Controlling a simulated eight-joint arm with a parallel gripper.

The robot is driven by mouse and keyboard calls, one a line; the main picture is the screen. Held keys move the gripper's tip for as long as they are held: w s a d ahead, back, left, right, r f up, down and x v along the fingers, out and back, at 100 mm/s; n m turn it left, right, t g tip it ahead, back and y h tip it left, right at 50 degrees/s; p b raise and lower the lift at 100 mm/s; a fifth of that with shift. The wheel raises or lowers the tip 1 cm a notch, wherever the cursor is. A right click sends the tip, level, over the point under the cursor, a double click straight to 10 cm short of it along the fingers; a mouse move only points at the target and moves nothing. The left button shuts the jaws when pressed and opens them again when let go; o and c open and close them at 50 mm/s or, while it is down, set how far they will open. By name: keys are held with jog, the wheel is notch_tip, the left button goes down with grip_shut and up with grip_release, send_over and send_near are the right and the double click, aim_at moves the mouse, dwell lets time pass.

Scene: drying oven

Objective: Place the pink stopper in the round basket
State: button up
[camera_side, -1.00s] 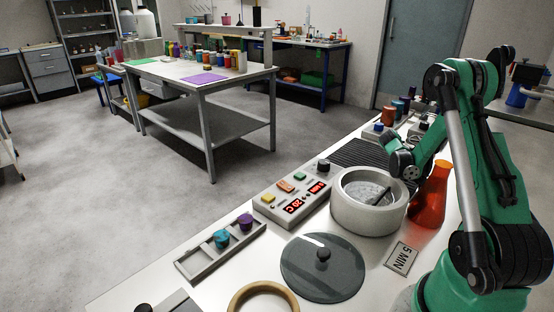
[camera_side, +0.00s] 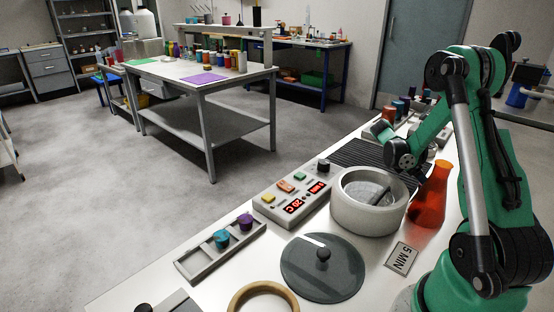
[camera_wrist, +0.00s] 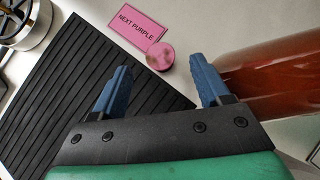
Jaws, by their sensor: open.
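In the side view my arm's end hides the fingertips and the stopper. The round basket (camera_side: 366,188) appears to be the mesh-like inside of the open round pale housing (camera_side: 368,215); a dark bar lies across it.
An orange-red flask (camera_wrist: 275,75) stands close to the right finger and also shows in the side view (camera_side: 430,195). A ribbed black mat (camera_wrist: 70,75) lies left. A dark lid (camera_side: 323,270), a control panel (camera_side: 290,192) and a stopper rack (camera_side: 220,246) are on the bench.

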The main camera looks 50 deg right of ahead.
jog(key=w+a+r+m+t+y, duration=0.1)
jog(key=w+a+r+t, duration=0.2)
jog(key=a, duration=0.5)
jog(key=w+a+r+m+t+y, duration=0.1)
jog(key=w+a+r+m+t, duration=0.1)
jog(key=a, duration=0.6)
jog(key=w+a+r+m+t, duration=0.2)
jog(key=w+a+r+t, duration=0.3)
jog(key=a, duration=0.3)
jog(key=shift+w+a+y, duration=0.35)
jog(key=shift+w+y, duration=0.05)
jog(key=shift+w, duration=0.4)
jog(key=shift+o, duration=0.6)
jog(key=s+a+m+t+y, duration=0.1)
jog(key=a+m+t+y, duration=0.2)
jog(key=a, duration=0.6)
jog(key=shift+r+m+y, duration=0.25)
jog(key=shift+m+y, duration=0.05)
jog(key=shift+m, duration=0.3)
